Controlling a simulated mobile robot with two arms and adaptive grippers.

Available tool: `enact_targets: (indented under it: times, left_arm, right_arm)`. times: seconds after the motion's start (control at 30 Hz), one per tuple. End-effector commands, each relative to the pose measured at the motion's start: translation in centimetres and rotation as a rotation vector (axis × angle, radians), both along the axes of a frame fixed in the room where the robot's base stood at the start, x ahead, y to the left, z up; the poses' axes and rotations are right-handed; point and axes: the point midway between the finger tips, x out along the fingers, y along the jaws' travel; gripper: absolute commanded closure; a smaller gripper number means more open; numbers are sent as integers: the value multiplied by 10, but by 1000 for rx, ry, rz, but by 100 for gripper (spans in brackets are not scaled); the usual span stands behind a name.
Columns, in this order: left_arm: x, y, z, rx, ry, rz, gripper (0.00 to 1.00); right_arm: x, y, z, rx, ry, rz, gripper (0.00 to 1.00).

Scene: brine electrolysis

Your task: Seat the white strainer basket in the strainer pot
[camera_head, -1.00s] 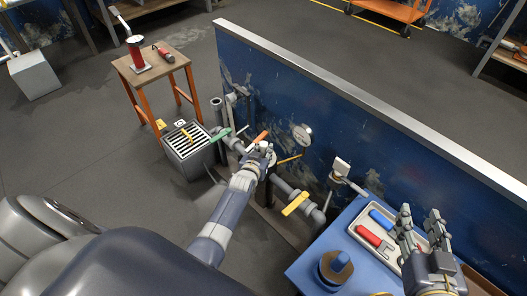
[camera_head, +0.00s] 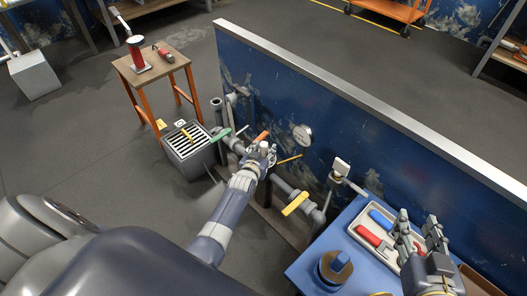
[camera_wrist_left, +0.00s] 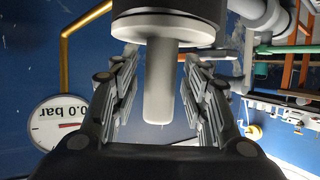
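My left gripper (camera_head: 262,152) is over the pipework beside the blue wall in the head view. In the left wrist view, which shows the gauge upside down, its fingers (camera_wrist_left: 160,75) stand apart on both sides of a white post. The post joins a wide white disc; together they appear to be the white strainer basket (camera_wrist_left: 160,88). Gaps show between post and fingers. The disc lies against a round grey body, apparently the strainer pot (camera_wrist_left: 168,8); how deep the basket sits is hidden. My right gripper (camera_head: 420,232) is open and empty by the blue table.
A pressure gauge (camera_wrist_left: 62,122) reading 0.0 bar and a brass-coloured pipe (camera_wrist_left: 66,65) are close to my left gripper. A yellow valve handle (camera_head: 296,203) is on the pipe. A tray (camera_head: 361,227) with red and blue-handled tools lies on the blue table (camera_head: 310,262). A slatted grey box (camera_head: 190,155) stands left.

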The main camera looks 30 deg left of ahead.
Motion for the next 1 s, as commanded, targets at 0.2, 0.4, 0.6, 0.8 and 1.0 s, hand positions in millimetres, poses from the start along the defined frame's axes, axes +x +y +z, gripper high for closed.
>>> enact_targets:
  times: [0.2, 0.4, 0.6, 0.8, 1.0]
  left_arm:
    - [0, 0, -1, 0, 1, 0, 53]
    - [-4, -1, -1, -1, 4, 0, 53]
    - [-21, -5, 6, -1, 3, -1, 53]
    - [-47, -9, 17, 0, 3, 0, 53]
    - [-75, -15, 29, 0, 2, 0, 53]
  right_arm:
    - [0, 0, 0, 1, 0, -1, 60]
    - [-1, 0, 0, 3, 0, -2, 60]
    - [0, 0, 0, 2, -1, -2, 60]
    - [0, 0, 0, 2, -2, -2, 60]
    - [0, 0, 0, 1, -2, 0, 60]
